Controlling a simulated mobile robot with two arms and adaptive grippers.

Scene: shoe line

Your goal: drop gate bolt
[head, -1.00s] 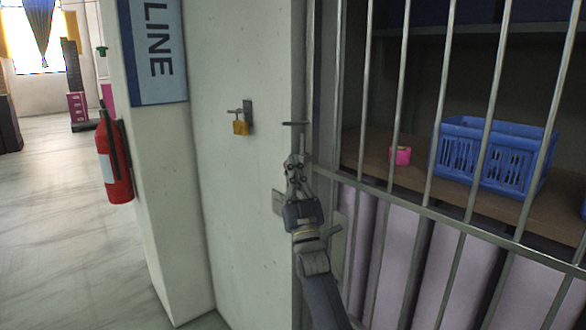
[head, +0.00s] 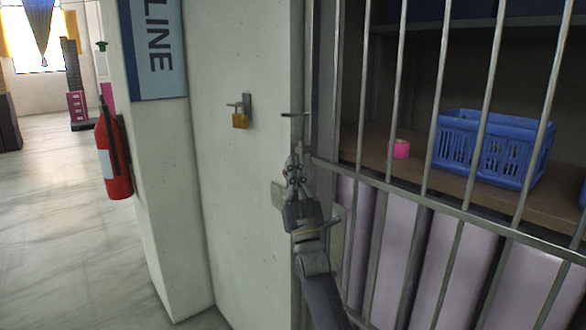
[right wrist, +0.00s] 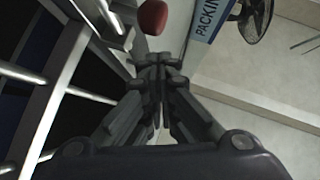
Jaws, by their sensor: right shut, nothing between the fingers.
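The barred gate (head: 450,212) stands on the right, beside the pale wall post (head: 245,190). A short grey metal bar (head: 295,114) sticks out at the gate's edge; it may be part of the bolt, but I cannot tell. My right gripper (head: 294,160) is shut and empty, pointing up just below that bar and apart from it. In the right wrist view its fingers (right wrist: 158,62) are together, with a rounded red thing (right wrist: 152,16) beyond them. The bolt's full shape is not clear. My left gripper is not in view.
A red fire extinguisher (head: 112,155) is at the left, by open floor. Behind the bars, a blue basket (head: 485,145) and a pink roll (head: 401,149) sit on a shelf.

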